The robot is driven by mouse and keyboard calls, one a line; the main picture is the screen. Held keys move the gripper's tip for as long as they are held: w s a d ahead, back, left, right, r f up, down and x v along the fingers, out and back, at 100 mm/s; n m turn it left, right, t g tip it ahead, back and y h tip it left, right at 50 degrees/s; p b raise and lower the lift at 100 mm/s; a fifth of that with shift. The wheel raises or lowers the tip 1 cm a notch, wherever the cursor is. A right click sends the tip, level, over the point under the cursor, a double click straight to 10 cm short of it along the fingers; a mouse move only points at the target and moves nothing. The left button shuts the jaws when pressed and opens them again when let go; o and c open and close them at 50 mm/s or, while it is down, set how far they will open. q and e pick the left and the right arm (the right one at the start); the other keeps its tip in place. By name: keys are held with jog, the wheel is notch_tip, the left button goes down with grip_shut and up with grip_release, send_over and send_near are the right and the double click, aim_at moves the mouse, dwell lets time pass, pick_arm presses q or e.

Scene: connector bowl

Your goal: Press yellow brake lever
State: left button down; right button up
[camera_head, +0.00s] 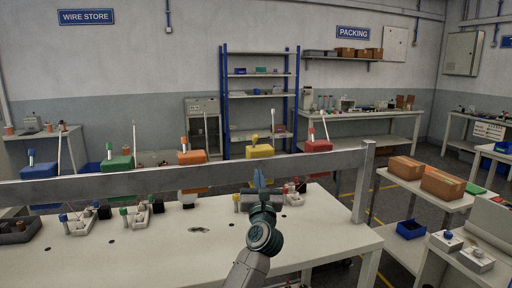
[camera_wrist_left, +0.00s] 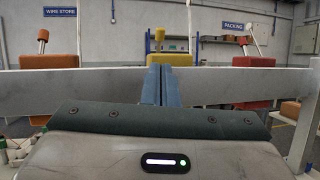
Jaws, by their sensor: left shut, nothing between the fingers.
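The yellow brake lever (camera_head: 255,138) stands up on a yellow box (camera_head: 260,151) behind the long grey rail. In the left wrist view the yellow lever (camera_wrist_left: 160,36) rises above its yellow box (camera_wrist_left: 180,60), straight beyond the fingers. My left gripper (camera_head: 259,178) is over the white table, on the near side of the rail and below the yellow box. Its blue fingers (camera_wrist_left: 160,85) are shut together with nothing between them. It is apart from the lever. The rail hides the lower part of the yellow box. My right gripper is not in view.
The grey rail (camera_head: 110,184) crosses in front of the boxes. An orange box (camera_head: 192,157) and a red box (camera_head: 318,146) flank the yellow one. Small connector fixtures (camera_head: 136,217) stand on the white table (camera_head: 180,258). The table's front middle is clear.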

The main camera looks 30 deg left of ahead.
pick_arm(q)
jog(key=p, duration=0.4)
send_near(256, 140)
jog(key=x, duration=0.6)
jog(key=shift+s+r, duration=0.15)
jog(key=shift+r, duration=0.05)
jog(key=shift+w+a+r, duration=0.1)
jog(key=shift+w+a, duration=0.15)
jog(key=shift+w, duration=0.1)
jog(key=shift+p, duration=0.3)
